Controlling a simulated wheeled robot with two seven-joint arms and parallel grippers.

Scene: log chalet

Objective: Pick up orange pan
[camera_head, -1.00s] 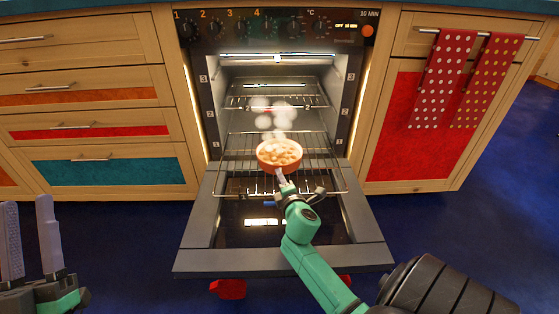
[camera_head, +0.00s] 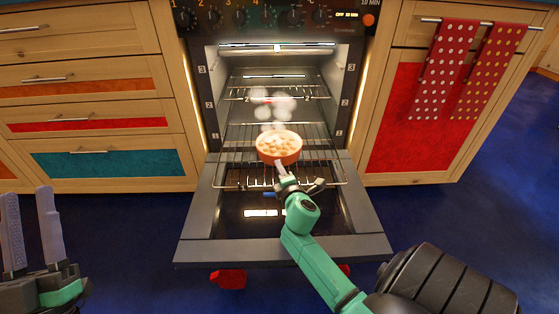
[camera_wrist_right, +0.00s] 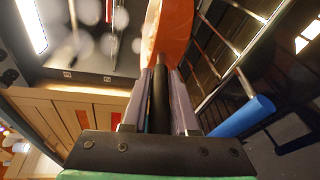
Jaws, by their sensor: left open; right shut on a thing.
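The orange pan (camera_head: 279,155) holds pale chunks of food and has white steam above it. It is at the lower rack in the open oven; I cannot tell whether it touches the rack. My right gripper (camera_head: 281,172) reaches over the open oven door and is shut on the pan's handle. In the right wrist view the dark handle (camera_wrist_right: 160,100) lies between the two fingers, with the pan's orange side (camera_wrist_right: 168,30) beyond. My left gripper (camera_head: 33,230) is open and empty at the lower left, over the floor.
The oven door (camera_head: 205,235) is folded down under my right arm. Wire racks (camera_head: 240,130) and the side walls bound the oven. Wooden drawers (camera_head: 90,125) stand at left. Two dotted red towels (camera_head: 440,75) hang at right. Blue floor is clear at both sides.

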